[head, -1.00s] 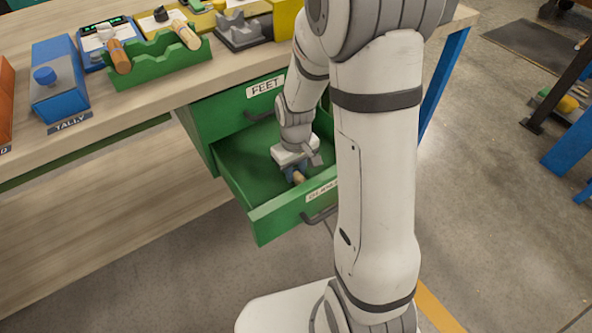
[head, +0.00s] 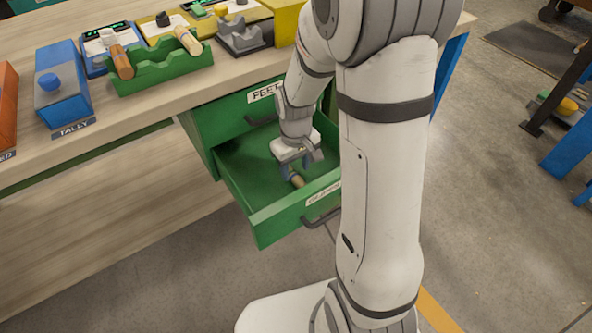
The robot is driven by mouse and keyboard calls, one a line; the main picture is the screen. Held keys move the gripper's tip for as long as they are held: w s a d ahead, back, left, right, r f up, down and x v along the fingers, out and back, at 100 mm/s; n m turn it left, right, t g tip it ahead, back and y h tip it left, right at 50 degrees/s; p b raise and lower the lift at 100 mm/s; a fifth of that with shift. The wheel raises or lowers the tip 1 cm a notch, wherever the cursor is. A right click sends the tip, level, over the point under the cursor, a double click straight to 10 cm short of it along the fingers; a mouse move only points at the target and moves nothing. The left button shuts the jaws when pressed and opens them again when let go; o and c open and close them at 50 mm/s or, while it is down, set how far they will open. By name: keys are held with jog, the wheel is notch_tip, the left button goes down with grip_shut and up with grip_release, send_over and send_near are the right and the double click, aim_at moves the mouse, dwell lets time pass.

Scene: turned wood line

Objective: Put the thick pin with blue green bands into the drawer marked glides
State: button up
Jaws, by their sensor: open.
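The open green drawer (head: 268,217) has a label that reads as glides, partly hidden by my arm. A wooden pin (head: 296,180) lies in the drawer, below my gripper. The pin is small in view and its bands cannot be made out clearly. My gripper (head: 293,171) is open over the pin, inside the drawer's opening. Whether a finger still touches the pin cannot be told.
The shut drawer marked feet (head: 222,117) is above. On the bench stand a green rack (head: 160,70) holding wooden pins, a blue tally box (head: 62,88) and a grey block (head: 244,37). My arm hides the drawer's right side.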

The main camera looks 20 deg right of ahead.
aim_at(296, 176)
notch_tip(296, 176, up, 9)
jog(key=p, duration=0.2)
jog(key=s+r+m+t, duration=0.1)
jog(key=s+r+m, duration=0.2)
jog(key=s+r, duration=0.4)
jog(key=s, duration=0.7)
jog(key=shift+s+d+r+m, duration=0.15)
jog(key=shift+r+m, duration=0.05)
jog(key=shift+m, duration=0.1)
jog(key=shift+r, duration=0.1)
notch_tip(296, 176, up, 24)
jog(key=t+p, duration=0.1)
jog(key=p, duration=2)
jog(key=shift+f+t, duration=0.25)
jog(key=shift+t, duration=0.05)
